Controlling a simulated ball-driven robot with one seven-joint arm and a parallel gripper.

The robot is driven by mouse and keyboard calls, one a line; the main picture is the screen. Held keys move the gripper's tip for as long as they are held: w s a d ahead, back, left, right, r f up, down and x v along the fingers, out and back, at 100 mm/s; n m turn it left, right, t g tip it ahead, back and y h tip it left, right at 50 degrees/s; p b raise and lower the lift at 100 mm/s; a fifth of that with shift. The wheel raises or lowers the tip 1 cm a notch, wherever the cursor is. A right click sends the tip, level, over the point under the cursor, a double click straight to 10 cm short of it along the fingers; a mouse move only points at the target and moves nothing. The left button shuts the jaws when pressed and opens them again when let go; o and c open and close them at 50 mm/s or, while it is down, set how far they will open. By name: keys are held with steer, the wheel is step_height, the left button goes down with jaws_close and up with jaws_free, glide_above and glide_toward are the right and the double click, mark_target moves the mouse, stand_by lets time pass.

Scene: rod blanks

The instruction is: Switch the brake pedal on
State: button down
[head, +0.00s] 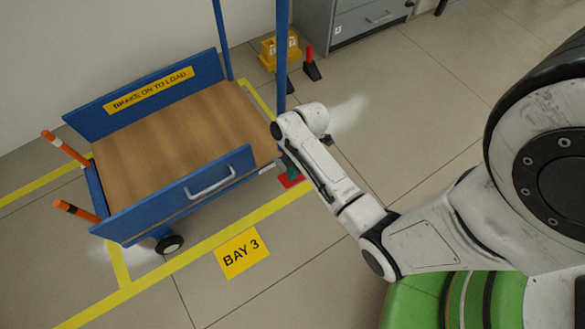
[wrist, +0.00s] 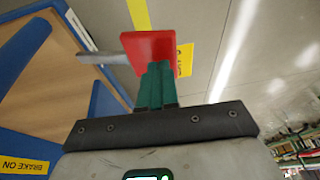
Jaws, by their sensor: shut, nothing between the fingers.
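The brake pedal is a red plate (head: 291,181) low at the near right corner of a blue cart (head: 230,172). In the wrist view the red pedal (wrist: 149,47) sits on a grey bar (wrist: 98,58) that runs left toward the cart. My gripper (head: 292,170) has green fingers closed together with nothing between them. In the wrist view the fingertips (wrist: 157,70) overlap the pedal's edge; I cannot tell whether they touch it. My arm and gripper hide part of the pedal in the head view. Whether the pedal is up or down is not clear.
The cart has a wooden deck (head: 170,130), blue posts and a sign (head: 150,88) reading "BRAKE ON TO LOAD". Yellow floor lines and a "BAY 3" marker (head: 242,253) surround it. A yellow box (head: 278,52) and grey cabinet (head: 365,20) stand behind.

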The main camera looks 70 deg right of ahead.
mark_target(297, 183)
steer(key=shift+s+a+f+t, duration=0.25)
steer(key=shift+s+f+t, duration=0.1)
steer(key=shift+f+t, duration=0.1)
steer(key=f, duration=0.1)
steer(key=f+t+h, duration=0.1)
steer(key=s+f+t+h, duration=0.1)
steer(key=shift+s+a+f+n, duration=0.1)
steer(key=shift+a+n, duration=0.2)
steer(key=shift+a, duration=0.05)
steer(key=shift+f+t, duration=0.25)
steer(key=shift+f, duration=0.05)
steer(key=shift+s+a+f, duration=0.1)
steer(key=shift+f, duration=1.4)
